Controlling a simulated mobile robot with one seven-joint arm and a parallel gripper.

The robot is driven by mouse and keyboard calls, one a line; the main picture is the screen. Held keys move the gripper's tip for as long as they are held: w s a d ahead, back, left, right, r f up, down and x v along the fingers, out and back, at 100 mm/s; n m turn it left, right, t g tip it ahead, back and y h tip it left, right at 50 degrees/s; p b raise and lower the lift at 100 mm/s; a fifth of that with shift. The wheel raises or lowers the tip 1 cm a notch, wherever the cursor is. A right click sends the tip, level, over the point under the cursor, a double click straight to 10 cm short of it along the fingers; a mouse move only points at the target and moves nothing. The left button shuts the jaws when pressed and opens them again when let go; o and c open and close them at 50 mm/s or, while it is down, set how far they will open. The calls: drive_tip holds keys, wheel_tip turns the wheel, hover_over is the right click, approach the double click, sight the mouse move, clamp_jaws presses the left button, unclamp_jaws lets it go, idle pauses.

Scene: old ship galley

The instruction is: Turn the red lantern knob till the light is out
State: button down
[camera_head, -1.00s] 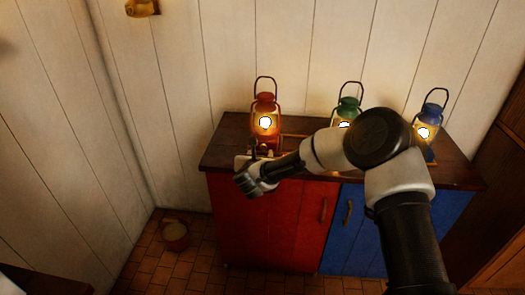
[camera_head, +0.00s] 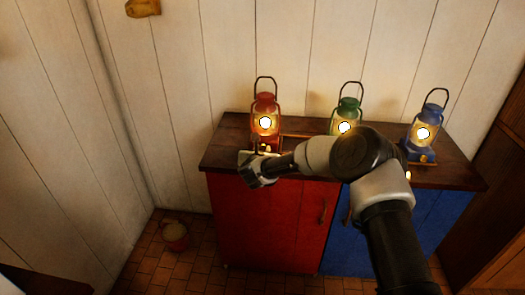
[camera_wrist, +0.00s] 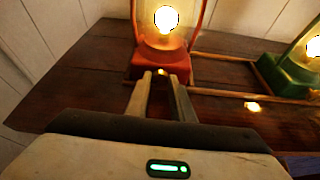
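The red lantern (camera_head: 265,120) stands lit on the left of the counter; its bright bulb and red base (camera_wrist: 150,58) also show in the wrist view. A small brass knob (camera_wrist: 161,72) is on the front of its base. My gripper (camera_wrist: 161,77) points at the base, with a gap between its two fingers. The knob appears in that gap, at the fingertips; I cannot tell whether they touch it. In the head view my gripper (camera_head: 259,149) is at the counter's front edge, before the lantern, its fingers hard to make out.
A lit green lantern (camera_head: 346,117) and a lit blue lantern (camera_head: 424,130) stand to the right on the dark wooden counter (camera_head: 232,133). Thin wooden rails lie between the lanterns. A red door (camera_head: 270,225) and a blue door are below. A bucket (camera_head: 174,235) stands on the floor.

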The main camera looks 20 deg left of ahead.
drive_tip(key=shift+h, duration=0.3)
drive_tip(key=shift+a+f+n+h+b, duration=0.2)
drive_tip(key=shift+n+h+b, duration=0.1)
drive_tip(key=shift+n+b, duration=0.5)
drive_tip(key=n+b, duration=0.1)
drive_tip(key=n+h+b, duration=0.1)
drive_tip(key=shift+s+a+n+t+h, duration=0.1)
drive_tip(key=shift+a+n+t+h, duration=0.05)
drive_tip(key=shift+n+t+h, duration=0.2)
drive_tip(key=n+t+h+b, duration=0.1)
drive_tip(key=n+b, duration=0.2)
drive_tip(key=shift+a+h, duration=0.1)
drive_tip(key=shift+h, duration=0.25)
drive_tip(key=shift+n+t, duration=0.25)
drive_tip(key=c, duration=1.5)
unclamp_jaws()
drive_tip(key=shift+c, duration=0.2)
